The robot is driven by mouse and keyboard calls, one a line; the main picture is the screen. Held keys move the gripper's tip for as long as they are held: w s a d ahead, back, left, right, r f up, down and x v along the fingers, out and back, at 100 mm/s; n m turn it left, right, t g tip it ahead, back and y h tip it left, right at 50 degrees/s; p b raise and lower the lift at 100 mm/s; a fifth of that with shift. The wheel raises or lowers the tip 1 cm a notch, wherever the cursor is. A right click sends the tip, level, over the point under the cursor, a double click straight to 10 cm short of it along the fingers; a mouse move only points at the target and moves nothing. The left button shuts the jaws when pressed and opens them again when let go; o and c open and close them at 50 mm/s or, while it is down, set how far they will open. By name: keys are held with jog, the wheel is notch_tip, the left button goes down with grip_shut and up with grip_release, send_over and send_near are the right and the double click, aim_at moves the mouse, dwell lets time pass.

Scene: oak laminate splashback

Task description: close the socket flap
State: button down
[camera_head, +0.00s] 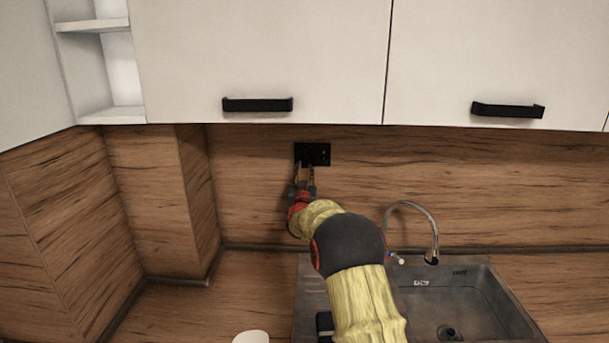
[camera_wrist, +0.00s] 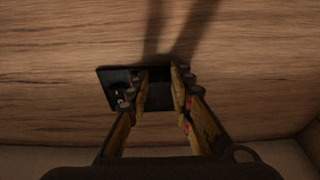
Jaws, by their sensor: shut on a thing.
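The black socket (camera_head: 318,152) is set in the oak splashback, below the left upper cabinet. In the wrist view its plate (camera_wrist: 111,77) shows small light details on the left part, left of my fingers. My gripper (camera_head: 305,167) reaches up to the lower left part of the socket. In the wrist view my gripper (camera_wrist: 160,75) has its two yellow-and-dark fingers on either side of a dark piece, the socket flap (camera_wrist: 158,98), and is shut on it. The fingers hide part of the plate, and the flap's exact angle is hard to tell in the shadow.
White upper cabinets with black handles (camera_head: 257,105) hang just above the socket. A sink (camera_head: 480,290) with a curved tap (camera_head: 432,235) is at the lower right. A boxed-out wall column (camera_head: 155,200) stands to the left. A white round object (camera_head: 251,337) is at the bottom edge.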

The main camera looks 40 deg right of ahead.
jog(key=shift+f, duration=0.1)
jog(key=c, duration=1.6)
grip_release()
jog(key=shift+w+d, duration=0.1)
jog(key=shift+o, duration=0.2)
jog(key=v, duration=1.2)
